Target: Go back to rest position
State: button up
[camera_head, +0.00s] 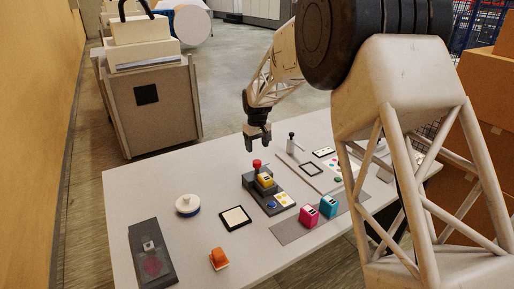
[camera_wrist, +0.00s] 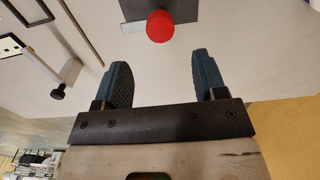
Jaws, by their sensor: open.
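My gripper (camera_head: 257,140) is above the back part of the grey table (camera_head: 130,200), behind a dark control box (camera_head: 272,205) with a red knob (camera_head: 257,163). In the wrist view the two fingers of my gripper (camera_wrist: 157,85) stand apart with nothing between them. The red knob shows in that view too (camera_wrist: 160,26), beyond the fingertips and apart from them.
On the table are a white round knob (camera_head: 188,204), an orange switch (camera_head: 218,257), a dark panel (camera_head: 152,255), a framed square (camera_head: 235,218), and pink (camera_head: 309,215) and cyan (camera_head: 328,205) blocks. Cardboard boxes (camera_head: 487,90) stand right; a machine (camera_head: 150,100) stands behind left.

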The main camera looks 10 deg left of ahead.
jog(key=s+d+r+m, duration=0.2)
jog(key=s+d+r, duration=0.45)
jog(key=d, duration=0.25)
jog(key=s+d+r+m+t, duration=0.1)
jog(key=s+d+r, duration=0.4)
jog(key=s+d, duration=0.3)
jog(key=s+d+r+m, duration=0.2)
jog(key=s+d+r, duration=0.4)
jog(key=d, duration=0.4)
jog(key=s+d+f+m, duration=0.1)
jog(key=s+d, duration=0.3)
jog(key=s, duration=0.6)
jog(key=s+d+f+m+t, duration=0.1)
jog(key=s+d, duration=0.4)
jog(key=s, duration=0.5)
jog(key=s+d+f+m, duration=0.1)
jog(key=s+d, duration=0.4)
jog(key=s, duration=0.5)
jog(key=shift+s+d+m+t, duration=0.15)
jog(key=shift+s+m+t, duration=0.2)
jog(key=shift+m, duration=0.35)
